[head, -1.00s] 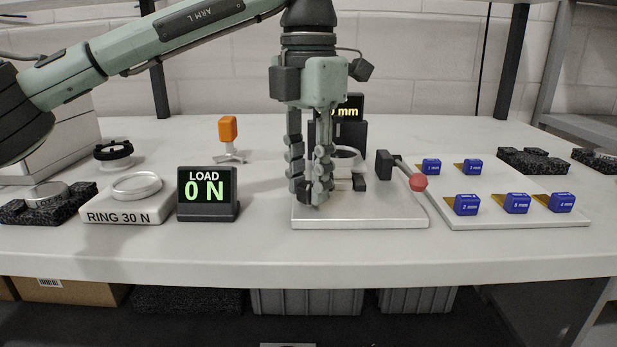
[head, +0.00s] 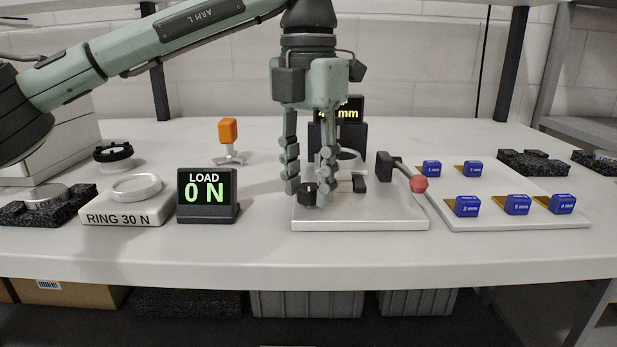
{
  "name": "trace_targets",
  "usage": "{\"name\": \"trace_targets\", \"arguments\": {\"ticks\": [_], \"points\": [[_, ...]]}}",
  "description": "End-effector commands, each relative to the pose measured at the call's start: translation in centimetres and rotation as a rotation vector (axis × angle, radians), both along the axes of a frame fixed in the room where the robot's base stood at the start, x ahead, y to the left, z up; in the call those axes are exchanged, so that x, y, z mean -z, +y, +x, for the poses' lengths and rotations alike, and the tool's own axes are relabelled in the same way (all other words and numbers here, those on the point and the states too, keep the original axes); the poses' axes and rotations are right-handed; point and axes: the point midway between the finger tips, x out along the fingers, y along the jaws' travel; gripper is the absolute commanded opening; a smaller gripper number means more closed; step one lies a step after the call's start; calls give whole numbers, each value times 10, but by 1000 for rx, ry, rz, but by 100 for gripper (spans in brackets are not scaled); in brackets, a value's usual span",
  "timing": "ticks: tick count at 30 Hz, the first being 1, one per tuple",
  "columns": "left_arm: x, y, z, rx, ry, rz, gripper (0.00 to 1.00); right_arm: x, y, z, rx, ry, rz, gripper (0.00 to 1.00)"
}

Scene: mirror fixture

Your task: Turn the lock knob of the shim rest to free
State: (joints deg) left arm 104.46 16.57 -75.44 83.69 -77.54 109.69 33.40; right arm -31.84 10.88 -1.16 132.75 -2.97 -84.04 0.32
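The shim rest appears to be the fixture on a pale base plate (head: 375,216), with a dark post and a ring partly hidden behind my fingers. A small black knob (head: 308,196), which seems to be the lock knob, stands at the plate's front left, with a light mark near its top. My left gripper (head: 309,189) points straight down with its fingers on either side of the knob. The fingers are spread and appear clear of the knob. A display (head: 350,110) behind reads in mm, its digits partly hidden. My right gripper is out of view.
A lever with a red ball (head: 419,184) stands at the plate's right. Blue shim blocks (head: 517,204) sit on a tray (head: 480,216) further right. A load display (head: 207,194) reading 0 N and a ring block (head: 125,213) stand left. The table's front strip is clear.

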Motion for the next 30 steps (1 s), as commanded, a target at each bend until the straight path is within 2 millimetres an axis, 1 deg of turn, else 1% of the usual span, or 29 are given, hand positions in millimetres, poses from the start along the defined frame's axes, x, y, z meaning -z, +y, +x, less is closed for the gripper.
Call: {"name": "trace_targets", "arguments": {"ticks": [1, 2, 10, 14, 17, 25, 30], "points": [[0, 0, 0, 0, 0, 0, 45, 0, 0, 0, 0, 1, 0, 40], [0, 0, 0, 0, 0, 0, 49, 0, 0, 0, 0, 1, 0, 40], [0, 0, 0, 1, 0, 0, 49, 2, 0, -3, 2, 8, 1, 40], [-8, 0, 0, 0, -2, 0, 49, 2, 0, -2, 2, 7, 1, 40], [-24, -1, 0, 1, -2, -1, 49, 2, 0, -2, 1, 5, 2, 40], [-83, 0, 0, -1, -5, 0, 49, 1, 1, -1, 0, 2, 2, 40], [-109, 0, 0, -1, -3, 1, 49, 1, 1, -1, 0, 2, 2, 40]]}}
